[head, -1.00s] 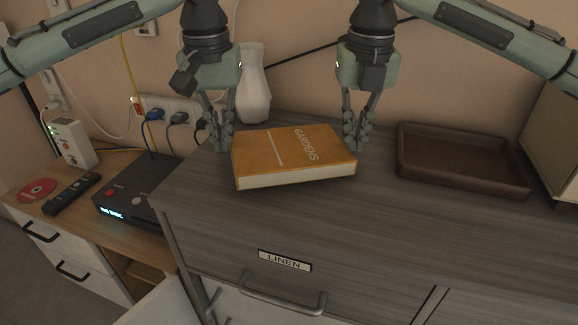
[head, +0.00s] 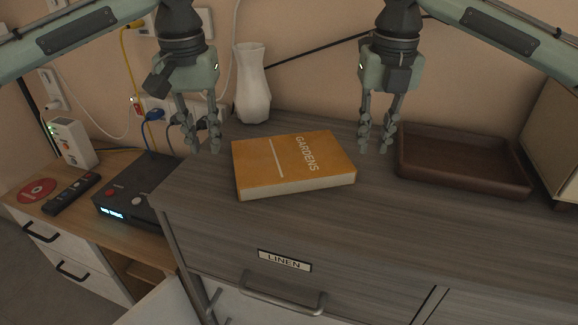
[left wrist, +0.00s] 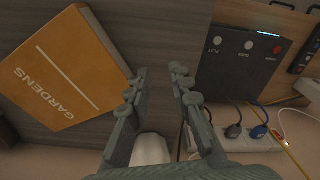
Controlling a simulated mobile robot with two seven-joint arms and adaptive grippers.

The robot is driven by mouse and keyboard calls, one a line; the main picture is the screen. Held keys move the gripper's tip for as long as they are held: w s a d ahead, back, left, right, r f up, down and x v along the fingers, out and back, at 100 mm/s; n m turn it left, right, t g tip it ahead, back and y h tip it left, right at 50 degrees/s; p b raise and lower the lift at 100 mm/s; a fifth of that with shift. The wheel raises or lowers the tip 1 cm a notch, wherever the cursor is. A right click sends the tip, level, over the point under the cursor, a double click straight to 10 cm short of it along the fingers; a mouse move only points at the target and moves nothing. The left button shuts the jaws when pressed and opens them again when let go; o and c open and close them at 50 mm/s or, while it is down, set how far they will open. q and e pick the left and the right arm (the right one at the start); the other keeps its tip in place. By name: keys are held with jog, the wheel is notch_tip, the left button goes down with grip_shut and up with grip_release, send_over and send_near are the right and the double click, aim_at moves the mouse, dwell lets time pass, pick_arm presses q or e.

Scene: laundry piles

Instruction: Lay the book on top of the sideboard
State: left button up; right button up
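The orange book (head: 290,163), marked "GARDENS", lies flat on the grey wooden top of the sideboard (head: 400,230). It also shows at the upper left of the left wrist view (left wrist: 62,68). My left gripper (head: 202,150) hangs just left of the book, apart from it. In the left wrist view its fingers (left wrist: 160,85) are spread a little with nothing between them. My right gripper (head: 376,150) hangs to the right of the book, clear of it, with its fingers apart and empty.
A white vase (head: 252,85) stands behind the book near the wall. A dark brown tray (head: 465,182) lies to the right. A lower desk on the left holds a black box (head: 125,200), a remote (head: 72,193) and a red disc (head: 37,190). The sideboard's front top is clear.

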dwell(0.4)
pick_arm(q)
notch_tip(320, 180, up, 12)
jog(key=shift+s, duration=0.45)
pick_arm(e)
notch_tip(320, 180, up, 12)
jog(key=shift+s, duration=0.45)
pick_arm(q)
jog(key=shift+f, duration=0.15)
pick_arm(e)
jog(key=shift+f, duration=0.1)
